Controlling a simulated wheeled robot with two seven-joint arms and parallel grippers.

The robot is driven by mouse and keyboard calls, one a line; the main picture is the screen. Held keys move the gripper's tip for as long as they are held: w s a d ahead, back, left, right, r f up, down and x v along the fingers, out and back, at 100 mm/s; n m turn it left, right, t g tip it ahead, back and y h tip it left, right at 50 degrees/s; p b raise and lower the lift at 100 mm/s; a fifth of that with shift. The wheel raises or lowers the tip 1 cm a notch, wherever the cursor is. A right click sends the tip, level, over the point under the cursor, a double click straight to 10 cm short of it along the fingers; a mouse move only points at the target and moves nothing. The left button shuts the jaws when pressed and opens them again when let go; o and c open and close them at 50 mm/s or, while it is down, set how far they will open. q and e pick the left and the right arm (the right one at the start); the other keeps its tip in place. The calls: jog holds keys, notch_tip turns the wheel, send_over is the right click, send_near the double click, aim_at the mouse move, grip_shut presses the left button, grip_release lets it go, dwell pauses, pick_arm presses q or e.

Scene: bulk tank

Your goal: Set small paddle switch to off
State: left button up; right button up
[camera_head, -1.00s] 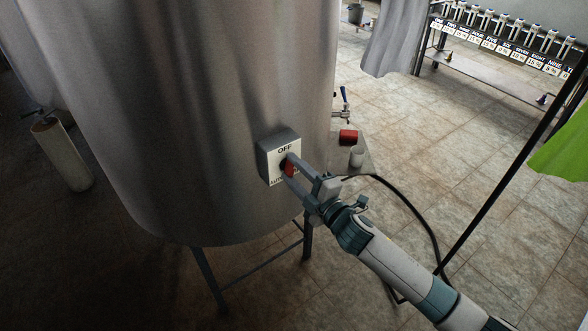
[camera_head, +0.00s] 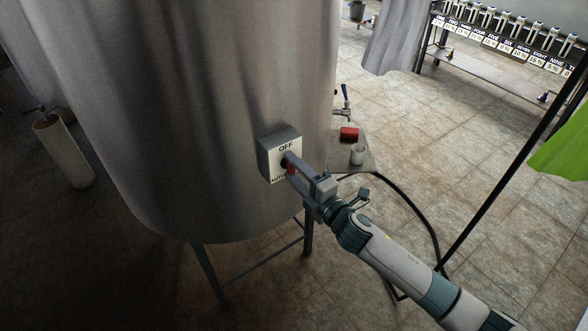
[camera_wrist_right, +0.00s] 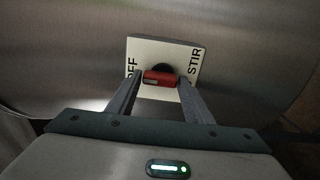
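The switch box (camera_head: 265,158) is grey with a white face, fixed to the steel tank wall. Its face reads OFF at the top and AUTO... lower down in the head view. The wrist view shows the plate (camera_wrist_right: 150,50) with OFF at left and STIR at right. The small red paddle (camera_wrist_right: 159,78) sits on a dark round hub, and also shows in the head view (camera_head: 291,168). My right gripper (camera_head: 292,166) is at the switch, its two fingers apart with the paddle between their tips. Contact is unclear. My left gripper is out of view.
The large steel tank (camera_head: 190,120) fills the left, on dark legs. Tiled floor is open at right.

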jog(key=shift+o, duration=0.8)
jog(key=b+v, duration=0.5)
jog(key=v, duration=1.2)
jog(key=shift+s, duration=0.2)
jog(key=shift+d, duration=0.1)
